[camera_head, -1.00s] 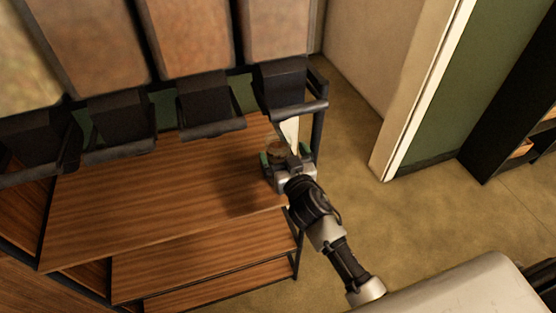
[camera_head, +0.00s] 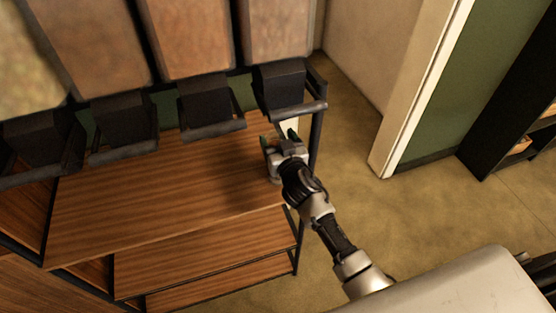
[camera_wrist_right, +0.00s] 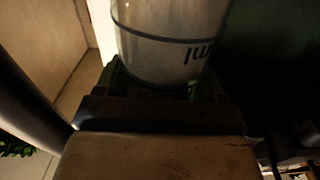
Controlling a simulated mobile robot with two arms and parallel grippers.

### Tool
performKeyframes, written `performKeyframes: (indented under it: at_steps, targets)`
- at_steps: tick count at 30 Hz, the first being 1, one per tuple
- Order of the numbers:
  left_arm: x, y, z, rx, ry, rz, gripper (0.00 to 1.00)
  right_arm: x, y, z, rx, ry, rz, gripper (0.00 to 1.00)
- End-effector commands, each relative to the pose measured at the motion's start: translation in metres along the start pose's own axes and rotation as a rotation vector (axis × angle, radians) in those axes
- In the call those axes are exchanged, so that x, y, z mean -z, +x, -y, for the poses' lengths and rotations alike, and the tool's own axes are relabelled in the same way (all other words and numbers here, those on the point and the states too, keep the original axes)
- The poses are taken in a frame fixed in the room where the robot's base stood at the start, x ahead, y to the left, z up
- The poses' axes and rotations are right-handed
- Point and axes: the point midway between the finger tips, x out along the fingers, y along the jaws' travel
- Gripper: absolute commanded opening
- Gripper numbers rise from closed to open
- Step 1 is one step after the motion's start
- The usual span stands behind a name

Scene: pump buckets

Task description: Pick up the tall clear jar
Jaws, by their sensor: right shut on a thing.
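The tall clear jar (camera_wrist_right: 170,45) fills the upper middle of the right wrist view, with a dark band around it and dark lettering on its side. Its top is cut off by the frame edge. My right gripper (camera_wrist_right: 155,88) is shut on the jar, with its green-tipped fingers on either side. In the head view my right gripper (camera_head: 278,148) is at the right end of the wooden shelf, below the last dispenser. The jar is mostly hidden there by the gripper. My left gripper is not in view.
Several dispensers with black spouts (camera_head: 205,100) hang over the wooden shelf (camera_head: 150,195). A black post (camera_head: 316,135) stands close to the right of my gripper. The shelf to the left is bare, and open floor (camera_head: 400,220) lies to the right.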

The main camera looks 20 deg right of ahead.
Motion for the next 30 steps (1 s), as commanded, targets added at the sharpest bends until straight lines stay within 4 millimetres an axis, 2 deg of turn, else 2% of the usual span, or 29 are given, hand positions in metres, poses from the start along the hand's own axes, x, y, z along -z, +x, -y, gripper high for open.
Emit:
performKeyframes:
  at_steps: [1, 6, 7, 8, 9, 17, 26, 30]
  targets:
    - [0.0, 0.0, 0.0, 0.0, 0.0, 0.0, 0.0, 0.0, 0.0, 0.0, 0.0, 0.0, 0.001, 0.37]
    - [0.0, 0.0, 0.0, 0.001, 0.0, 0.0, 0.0, 0.0, 0.0, 0.0, 0.0, 0.0, 0.001, 0.11]
    - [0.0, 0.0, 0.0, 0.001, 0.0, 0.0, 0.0, 0.002, 0.0, 0.0, 0.001, 0.0, -0.003, 0.08]
    - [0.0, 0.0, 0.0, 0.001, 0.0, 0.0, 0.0, 0.002, 0.0, 0.0, 0.001, 0.0, -0.003, 0.02]
    - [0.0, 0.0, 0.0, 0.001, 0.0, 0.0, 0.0, 0.001, 0.0, 0.0, 0.001, 0.0, -0.003, 0.0]
    - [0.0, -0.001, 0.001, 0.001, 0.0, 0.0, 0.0, 0.005, 0.0, 0.0, 0.0, -0.001, -0.004, 0.0]
    - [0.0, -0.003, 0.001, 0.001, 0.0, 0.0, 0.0, 0.037, 0.0, 0.0, 0.001, -0.002, -0.009, 0.0]
    - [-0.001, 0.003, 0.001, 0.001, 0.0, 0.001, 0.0, 0.033, -0.025, 0.0, 0.001, 0.001, -0.001, 0.0]
